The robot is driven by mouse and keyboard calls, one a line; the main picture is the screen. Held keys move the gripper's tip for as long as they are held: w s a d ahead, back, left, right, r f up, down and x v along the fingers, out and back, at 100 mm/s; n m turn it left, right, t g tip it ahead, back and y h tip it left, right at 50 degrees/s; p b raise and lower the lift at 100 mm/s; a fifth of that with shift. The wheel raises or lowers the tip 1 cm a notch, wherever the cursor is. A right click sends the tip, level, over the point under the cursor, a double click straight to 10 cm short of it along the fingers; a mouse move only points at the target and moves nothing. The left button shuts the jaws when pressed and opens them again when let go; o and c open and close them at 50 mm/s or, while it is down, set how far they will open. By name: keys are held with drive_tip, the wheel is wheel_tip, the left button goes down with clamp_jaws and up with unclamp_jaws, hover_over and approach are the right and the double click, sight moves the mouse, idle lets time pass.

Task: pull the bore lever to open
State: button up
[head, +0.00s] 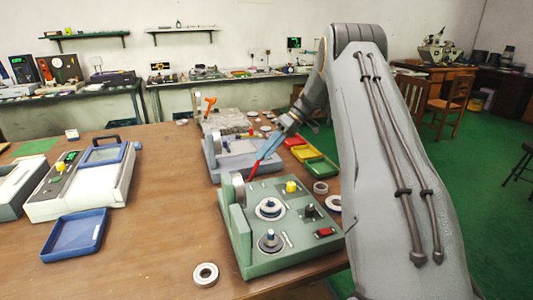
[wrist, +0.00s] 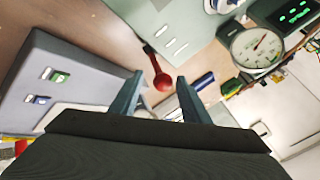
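The bore lever is red with a round knob (wrist: 163,82); in the head view it (head: 254,171) stands slanted up at the back left of the green gauge fixture (head: 293,251). My gripper (head: 268,151) comes down from the upper right, close to the lever's upper end. In the wrist view its two blue-grey fingers are spread, and the knob shows between the fingertips. I see a gap on both sides of the knob. I cannot tell whether the knob lies within the fingers' depth or just beyond them.
The fixture carries rings, a yellow knob (head: 291,186) and a red button (head: 325,233). A grey-blue fixture (head: 237,165) stands just behind. Red, yellow and green trays (head: 320,166) lie to the right. A loose ring (head: 205,275) and blue tray (head: 74,236) are at the left, with bare table between.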

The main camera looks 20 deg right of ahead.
drive_tip(key=b+v, duration=0.2)
drive_tip(key=v, duration=0.5)
drive_tip(key=shift+d+r, duration=0.3)
idle(0.3)
